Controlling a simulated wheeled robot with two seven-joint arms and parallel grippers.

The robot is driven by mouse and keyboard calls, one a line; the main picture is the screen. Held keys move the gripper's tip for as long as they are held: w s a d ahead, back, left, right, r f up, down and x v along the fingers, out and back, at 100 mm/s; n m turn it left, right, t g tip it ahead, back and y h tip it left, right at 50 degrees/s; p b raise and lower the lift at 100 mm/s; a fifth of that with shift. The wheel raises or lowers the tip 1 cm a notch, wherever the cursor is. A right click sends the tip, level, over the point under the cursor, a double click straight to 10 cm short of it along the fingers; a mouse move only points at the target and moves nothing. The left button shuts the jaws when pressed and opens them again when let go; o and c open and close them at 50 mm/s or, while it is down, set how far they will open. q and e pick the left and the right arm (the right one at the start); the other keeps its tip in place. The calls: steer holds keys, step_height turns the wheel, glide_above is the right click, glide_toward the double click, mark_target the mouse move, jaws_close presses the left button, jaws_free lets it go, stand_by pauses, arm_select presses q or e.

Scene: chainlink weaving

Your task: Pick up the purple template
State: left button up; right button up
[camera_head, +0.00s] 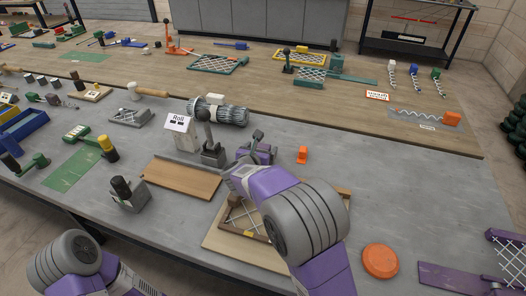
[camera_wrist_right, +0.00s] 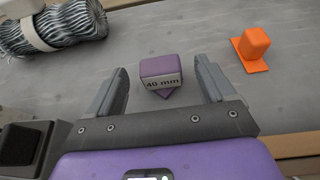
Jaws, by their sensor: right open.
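The purple template is a small block (camera_wrist_right: 160,72) with a "40 mm" label on its near face. In the right wrist view it lies on the grey table, between and just ahead of the fingertips. My right gripper (camera_wrist_right: 165,85) is open, with one finger on each side of the block and gaps showing on both sides. In the head view the right gripper (camera_head: 257,148) is low over the table, beyond the wooden frame, and the block is hard to tell apart from it. My left arm shows at the lower left, but its gripper is out of view.
An orange block (camera_wrist_right: 257,45) stands to the right of the template. A wire roll (camera_wrist_right: 50,30) lies to the left, near the "Roll" sign (camera_head: 178,123). A wooden board (camera_head: 181,178) and a framed mesh (camera_head: 236,224) lie nearby. An orange disc (camera_head: 380,261) is at the right.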

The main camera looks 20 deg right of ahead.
steer(key=shift+c, duration=0.3)
steer(key=c, duration=1.1)
